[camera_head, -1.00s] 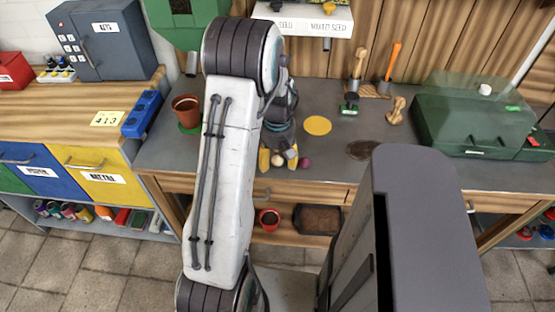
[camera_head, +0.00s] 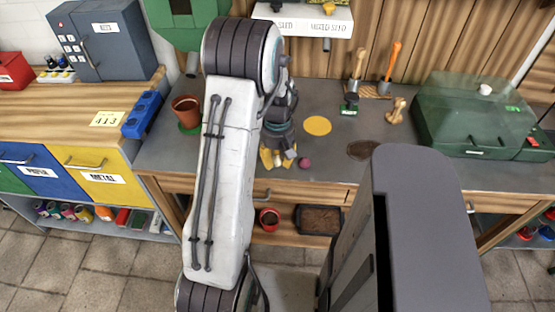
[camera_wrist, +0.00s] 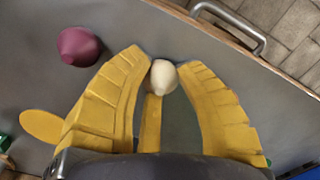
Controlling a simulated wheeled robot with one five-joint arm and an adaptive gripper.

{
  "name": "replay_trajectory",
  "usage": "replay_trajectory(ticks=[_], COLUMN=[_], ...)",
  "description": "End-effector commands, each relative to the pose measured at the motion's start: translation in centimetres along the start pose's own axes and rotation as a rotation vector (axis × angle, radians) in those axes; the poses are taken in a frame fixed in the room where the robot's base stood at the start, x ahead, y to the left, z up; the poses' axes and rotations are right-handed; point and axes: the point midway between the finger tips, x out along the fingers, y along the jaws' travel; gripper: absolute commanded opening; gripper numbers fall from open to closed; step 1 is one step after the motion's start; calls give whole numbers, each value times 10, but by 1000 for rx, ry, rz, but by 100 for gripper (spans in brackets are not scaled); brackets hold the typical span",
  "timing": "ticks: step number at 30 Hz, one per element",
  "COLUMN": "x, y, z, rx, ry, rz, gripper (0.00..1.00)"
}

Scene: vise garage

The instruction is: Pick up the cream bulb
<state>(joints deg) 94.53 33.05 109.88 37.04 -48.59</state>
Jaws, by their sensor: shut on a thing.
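The cream bulb (camera_wrist: 163,77) is between the fingertips of my gripper (camera_wrist: 164,70) in the wrist view, low at the grey bench top. My yellow fingers are closed in on it from both sides. In the head view my gripper (camera_head: 277,156) is over the front part of the bench, and I cannot make out the cream bulb clearly there. A purple bulb (camera_wrist: 80,46) lies on the bench apart from my fingers, and it also shows in the head view (camera_head: 304,162).
A yellow disc (camera_head: 317,125) lies behind my gripper. A terracotta pot (camera_head: 187,110) stands to the left. A dark round patch (camera_head: 362,150) and a green clear-lidded case (camera_head: 475,118) are to the right. The bench's front edge and a drawer handle (camera_wrist: 228,22) are close.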

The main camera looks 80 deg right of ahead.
Motion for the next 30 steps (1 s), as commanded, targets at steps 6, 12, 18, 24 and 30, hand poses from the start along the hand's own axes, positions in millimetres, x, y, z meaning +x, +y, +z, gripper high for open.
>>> replay_trajectory(ticks=[6, 12, 18, 24, 30], x=[-5, -26, -53, -76, -94], y=[0, 1, -3, -9, -15], z=[0, -1, 22, 59, 89], rx=[0, 0, 5, 4, 3], ry=[0, 3, 1, 2, 1], rz=[0, 3, 2, 3, 2], gripper=[14, 14, 14, 14, 14])
